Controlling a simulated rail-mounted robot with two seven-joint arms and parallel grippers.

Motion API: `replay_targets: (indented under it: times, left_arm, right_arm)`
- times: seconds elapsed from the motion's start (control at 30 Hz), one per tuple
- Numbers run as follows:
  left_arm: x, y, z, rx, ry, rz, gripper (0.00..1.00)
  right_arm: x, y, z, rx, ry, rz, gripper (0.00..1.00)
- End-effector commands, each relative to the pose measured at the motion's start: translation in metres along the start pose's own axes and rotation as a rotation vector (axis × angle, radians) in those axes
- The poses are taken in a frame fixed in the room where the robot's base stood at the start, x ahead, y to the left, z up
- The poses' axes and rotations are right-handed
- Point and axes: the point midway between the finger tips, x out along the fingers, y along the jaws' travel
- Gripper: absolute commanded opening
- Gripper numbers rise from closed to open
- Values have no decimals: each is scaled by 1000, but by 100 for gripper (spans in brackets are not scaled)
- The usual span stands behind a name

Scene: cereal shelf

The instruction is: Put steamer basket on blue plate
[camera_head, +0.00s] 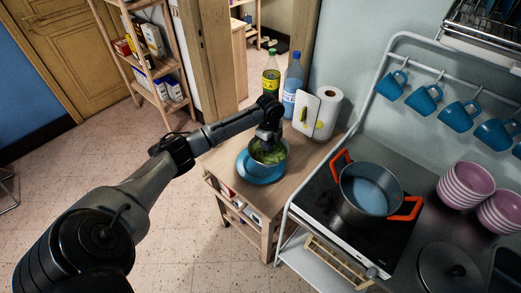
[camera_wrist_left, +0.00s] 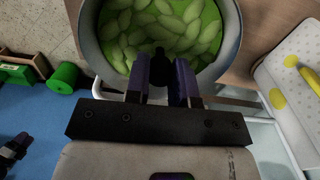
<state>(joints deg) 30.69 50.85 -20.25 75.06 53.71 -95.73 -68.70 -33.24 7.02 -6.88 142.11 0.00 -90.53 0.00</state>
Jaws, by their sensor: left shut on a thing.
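The steamer basket (camera_head: 281,162) is a round grey pot-like basket with green leafy pieces inside, at the wooden cart in the head view. Its rim and green contents also show in the left wrist view (camera_wrist_left: 231,40). My left gripper (camera_head: 267,134) reaches down to the basket's edge and is shut on it. In the wrist view its fingers (camera_wrist_left: 160,80) meet the near rim, hiding part of it. The blue plate (camera_head: 253,174) lies on the cart top, right under the basket. I cannot tell whether the basket touches it. My right gripper is not in view.
A yellow-labelled bottle (camera_head: 270,78), a blue bottle (camera_head: 292,80), a white board (camera_head: 304,111) and a paper roll (camera_head: 327,112) stand behind the basket. An orange-handled pot (camera_head: 370,190) sits on the stove to the right. The cart's front left edge is close.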

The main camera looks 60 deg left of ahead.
Motion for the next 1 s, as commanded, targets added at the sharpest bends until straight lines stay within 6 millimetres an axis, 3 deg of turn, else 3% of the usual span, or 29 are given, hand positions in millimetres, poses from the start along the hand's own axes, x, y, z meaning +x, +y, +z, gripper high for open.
replay_targets:
  times: [0.1,0.3,0.53,0.83,1.0]
  left_arm:
    - [12,0,19,-3,0,1,0]
    - [21,-2,36,-1,0,0,0]
    - [27,-2,39,0,1,0,0]
    - [60,-2,39,-1,1,1,0]
    - [63,-2,39,0,0,-2,0]
  right_arm:
    - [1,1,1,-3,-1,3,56]
    - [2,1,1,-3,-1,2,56]
    - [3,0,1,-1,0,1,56]
    - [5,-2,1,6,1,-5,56]
    - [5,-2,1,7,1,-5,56]
